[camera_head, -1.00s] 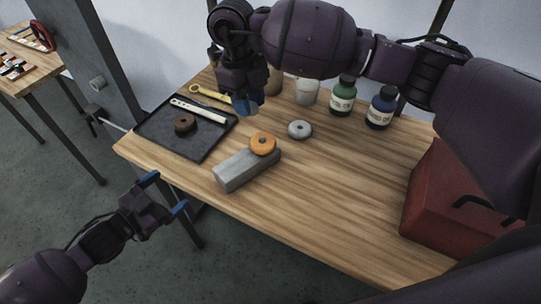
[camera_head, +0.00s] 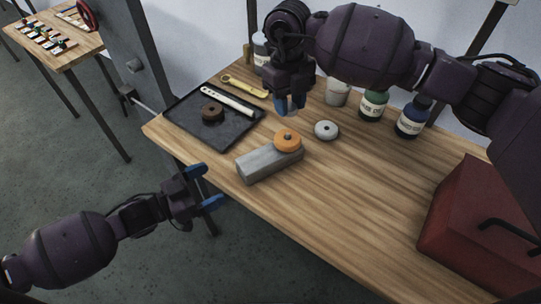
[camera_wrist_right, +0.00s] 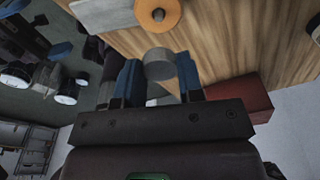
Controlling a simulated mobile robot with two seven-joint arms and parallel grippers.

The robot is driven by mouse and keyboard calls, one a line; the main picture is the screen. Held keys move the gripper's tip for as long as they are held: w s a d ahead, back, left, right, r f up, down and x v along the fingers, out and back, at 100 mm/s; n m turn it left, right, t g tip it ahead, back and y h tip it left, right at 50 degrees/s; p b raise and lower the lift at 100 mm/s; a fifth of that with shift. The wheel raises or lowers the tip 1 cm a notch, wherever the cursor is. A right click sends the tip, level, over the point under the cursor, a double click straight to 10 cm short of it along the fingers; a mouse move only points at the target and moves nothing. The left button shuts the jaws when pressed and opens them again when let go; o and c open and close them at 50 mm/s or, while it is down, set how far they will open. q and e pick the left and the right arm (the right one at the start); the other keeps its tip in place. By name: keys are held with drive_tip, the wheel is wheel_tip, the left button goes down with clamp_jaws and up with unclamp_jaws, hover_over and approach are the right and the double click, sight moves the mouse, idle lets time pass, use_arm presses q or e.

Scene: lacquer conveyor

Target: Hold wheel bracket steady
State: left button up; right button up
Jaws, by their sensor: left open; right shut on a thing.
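A grey rectangular block (camera_head: 262,163), which looks like the wheel bracket, lies on the wooden table near its front edge. An orange wheel (camera_head: 288,139) with a dark centre sits on its right end. Both show at the top of the right wrist view, the wheel (camera_wrist_right: 168,14) beside the pale block (camera_wrist_right: 100,12). My right gripper (camera_head: 289,106) is above the table behind the wheel. It is shut on a small grey cylinder (camera_wrist_right: 159,66), mostly hidden in the head view. My left gripper (camera_head: 209,187) is open and empty, off the table's front edge, left of the block and apart from it.
A black tray (camera_head: 233,136) holds a dark ring (camera_head: 212,112) and a pale tool (camera_head: 228,101). A pale wheel (camera_head: 327,130) lies right of the orange one. Green (camera_head: 374,105) and blue (camera_head: 409,121) bottles and a red box (camera_head: 478,215) stand right. The front-centre tabletop is clear.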

sight(240, 170)
use_arm(q)
drive_tip(key=x, duration=1.1)
drive_tip(key=shift+w+d, duration=0.15)
drive_tip(key=c, duration=1.4)
drive_tip(key=shift+o, duration=0.2)
use_arm(e)
drive_tip(key=shift+f, duration=2.55)
drive_tip(key=shift+f, duration=0.85)
drive_tip(key=shift+f, duration=0.55)
